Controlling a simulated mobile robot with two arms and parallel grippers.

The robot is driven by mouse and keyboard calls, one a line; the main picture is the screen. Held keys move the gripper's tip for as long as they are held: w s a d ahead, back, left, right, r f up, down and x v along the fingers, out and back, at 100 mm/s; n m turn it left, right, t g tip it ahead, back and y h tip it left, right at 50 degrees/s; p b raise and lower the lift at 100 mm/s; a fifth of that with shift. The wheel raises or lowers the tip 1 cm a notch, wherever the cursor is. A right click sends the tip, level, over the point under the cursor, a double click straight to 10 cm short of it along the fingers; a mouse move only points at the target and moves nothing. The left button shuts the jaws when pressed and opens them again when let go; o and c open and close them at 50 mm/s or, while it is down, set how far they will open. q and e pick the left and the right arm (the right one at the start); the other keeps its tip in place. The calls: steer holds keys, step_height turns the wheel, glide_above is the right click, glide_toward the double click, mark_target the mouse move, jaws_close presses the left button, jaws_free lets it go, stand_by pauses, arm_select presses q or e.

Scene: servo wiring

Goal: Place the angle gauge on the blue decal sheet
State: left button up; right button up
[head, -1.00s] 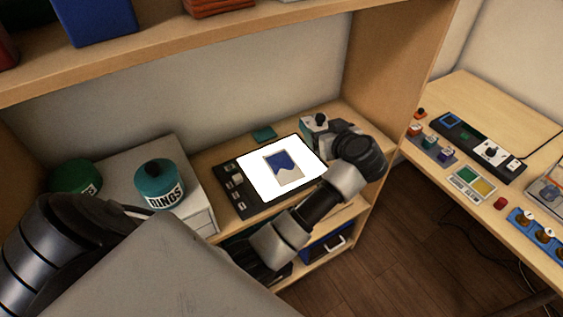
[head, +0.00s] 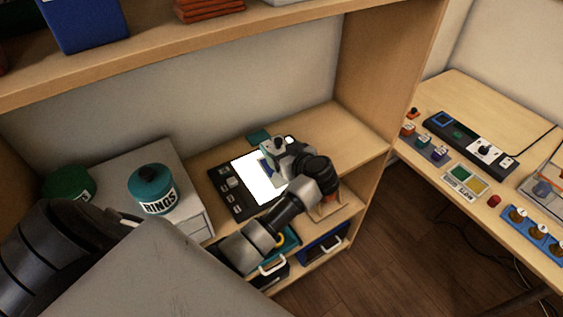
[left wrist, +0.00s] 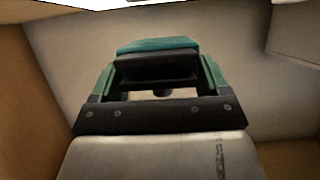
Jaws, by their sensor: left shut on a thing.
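The angle gauge (head: 272,146) appears as a small grey-and-teal block with a dark top, held in my left gripper (head: 284,153) in the head view. The gripper is shut on it, over the far right part of the bright white panel (head: 255,184). The blue decal sheet (head: 264,167) lies on that panel; my gripper and the gauge hide much of it. I cannot tell whether the gauge touches it. In the left wrist view a teal-topped dark piece (left wrist: 155,46) shows between the green-sided fingers. My right gripper is not in view.
A control strip (head: 229,188) edges the panel. A teal pad (head: 258,136) lies behind it. A teal RINGS tin (head: 152,188) stands on a grey cabinet at left. An upper shelf (head: 200,50) overhangs. Shelf room at right (head: 335,125) is clear.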

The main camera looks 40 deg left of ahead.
arm_select(q)
steer(key=shift+s+a+f, duration=0.15)
steer(key=shift+s+a, duration=0.05)
steer(key=shift+s, duration=0.05)
steer(key=shift+f, duration=2.1)
steer(key=o, duration=0.9)
steer(key=shift+f, duration=0.1)
steer(key=v, duration=1.2)
steer(key=shift+s+b, duration=0.1)
steer(key=shift+b, duration=0.2)
